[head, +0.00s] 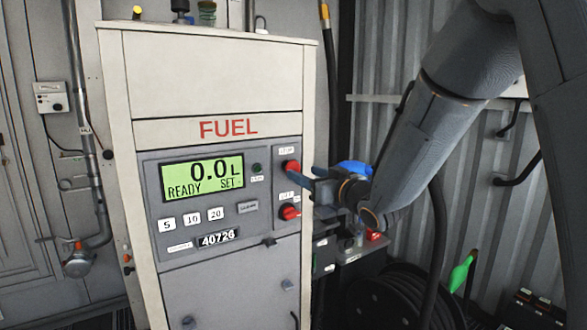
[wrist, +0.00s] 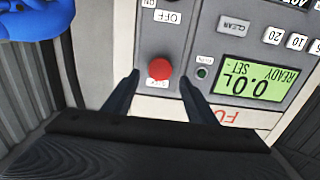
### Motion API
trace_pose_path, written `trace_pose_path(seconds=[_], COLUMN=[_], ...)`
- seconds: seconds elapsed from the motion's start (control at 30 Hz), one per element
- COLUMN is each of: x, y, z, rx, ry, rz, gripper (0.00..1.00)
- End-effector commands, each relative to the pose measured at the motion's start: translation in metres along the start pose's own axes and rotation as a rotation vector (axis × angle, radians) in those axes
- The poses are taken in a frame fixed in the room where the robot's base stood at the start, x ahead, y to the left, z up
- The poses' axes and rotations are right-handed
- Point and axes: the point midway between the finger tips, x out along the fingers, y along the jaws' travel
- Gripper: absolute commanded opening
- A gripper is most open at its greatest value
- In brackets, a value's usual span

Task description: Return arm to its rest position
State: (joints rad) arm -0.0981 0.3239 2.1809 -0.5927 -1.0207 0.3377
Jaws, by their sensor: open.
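My gripper (head: 308,180) is in front of the right side of the pump panel in the head view, with its fingers apart and nothing seen between them. My arm reaches down to it from the upper right. In the upside-down wrist view, the two open fingers (wrist: 159,79) point at the panel on either side of a round red button (wrist: 160,69). This button (head: 290,166) is the upper red control in the head view. I cannot tell how far the fingertips are from it. The display (head: 203,177) reads 0.0 L, READY, SET.
The white fuel pump cabinet (head: 215,75) stands close ahead. A lower red knob (head: 289,212) sits below the button. A blue object (head: 354,168) is behind my gripper. A hose reel (head: 385,300) and a green nozzle (head: 460,275) are at lower right. Corrugated wall (head: 500,225) closes the right side.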

Motion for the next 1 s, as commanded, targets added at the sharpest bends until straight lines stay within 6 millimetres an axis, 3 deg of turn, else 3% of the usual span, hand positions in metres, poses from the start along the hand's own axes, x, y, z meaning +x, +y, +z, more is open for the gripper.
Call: trace_pose_path(seconds=[0.37,0.47,0.57,0.67,0.8,1.0], x=[-0.004,-0.008,-0.023,-0.054,-0.118,-0.226], y=[0.001,0.009,0.027,0.05,0.068,0.052], z=[0.002,0.014,0.045,0.094,0.165,0.249], rx=[0.001,0.002,0.008,0.029,0.086,0.214], ry=[-0.004,-0.044,-0.152,-0.323,-0.595,-0.975], rz=[0.003,0.038,0.119,0.233,0.371,0.48], gripper=[0.52,0.52,0.52,0.52,0.52,0.52])
